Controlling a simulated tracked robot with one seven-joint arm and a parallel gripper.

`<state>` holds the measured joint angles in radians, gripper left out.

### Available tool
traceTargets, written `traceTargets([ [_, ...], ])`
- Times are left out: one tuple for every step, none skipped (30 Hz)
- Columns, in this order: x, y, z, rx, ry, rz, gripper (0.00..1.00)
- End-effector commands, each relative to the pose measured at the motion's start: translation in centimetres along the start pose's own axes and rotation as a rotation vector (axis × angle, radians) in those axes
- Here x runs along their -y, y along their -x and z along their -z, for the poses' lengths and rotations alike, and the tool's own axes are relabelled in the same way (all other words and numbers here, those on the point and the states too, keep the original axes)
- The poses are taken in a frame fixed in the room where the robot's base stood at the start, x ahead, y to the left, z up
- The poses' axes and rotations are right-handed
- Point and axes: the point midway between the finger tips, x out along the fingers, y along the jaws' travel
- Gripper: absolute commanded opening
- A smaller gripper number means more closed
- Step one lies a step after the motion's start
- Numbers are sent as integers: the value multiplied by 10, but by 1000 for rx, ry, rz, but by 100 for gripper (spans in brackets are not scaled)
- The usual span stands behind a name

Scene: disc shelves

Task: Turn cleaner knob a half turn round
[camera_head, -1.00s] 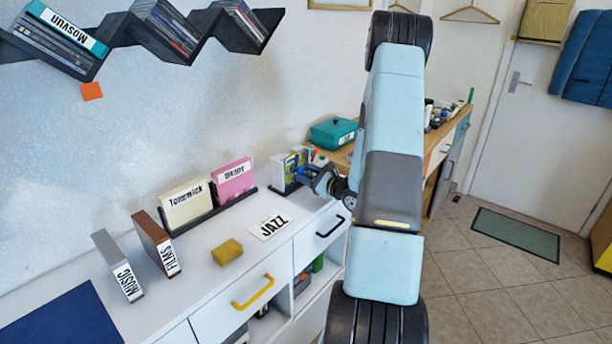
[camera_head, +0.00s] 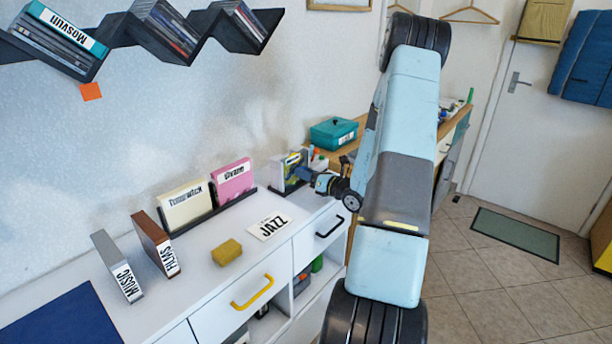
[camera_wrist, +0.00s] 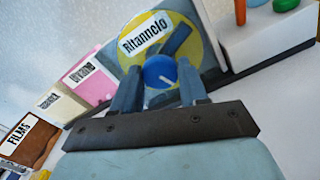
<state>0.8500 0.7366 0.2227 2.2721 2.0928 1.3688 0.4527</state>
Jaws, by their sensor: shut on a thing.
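In the head view my gripper (camera_head: 302,173) reaches the cleaner from the right, and the knob cannot be made out there.
A pink case (camera_head: 233,180) and a cream case (camera_head: 185,204) stand in a dark rack left of the cleaner. A "JAZZ" card (camera_head: 270,227) and a yellow block (camera_head: 227,252) lie on the cabinet top. A teal box (camera_head: 334,132) stands behind on a wooden counter.

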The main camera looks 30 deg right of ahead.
Motion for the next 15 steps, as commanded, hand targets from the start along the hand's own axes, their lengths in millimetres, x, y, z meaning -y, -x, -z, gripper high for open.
traceTargets([
  [1, 1, 2, -4, -44, 4, 13],
  [1, 1, 2, -4, -69, 4, 13],
  [1, 1, 2, -3, -103, 4, 13],
  [1, 1, 2, -3, -126, 3, 13],
  [1, 1, 2, -3, -149, 3, 13],
  [1, 1, 2, -3, -179, 3, 13],
  [1, 1, 2, -3, -200, 3, 13],
  [1, 1, 2, -4, -219, 3, 13],
  [2, 1, 2, -4, -244, 4, 13],
  [2, 1, 2, -4, -262, 4, 13],
  [2, 1, 2, -4, -277, 4, 13],
  [2, 1, 2, -4, -298, 4, 13],
  [2, 1, 2, -4, -311, 4, 13],
  [2, 1, 2, -4, -324, 4, 13],
  [2, 1, 2, -4, -339, 4, 13],
])
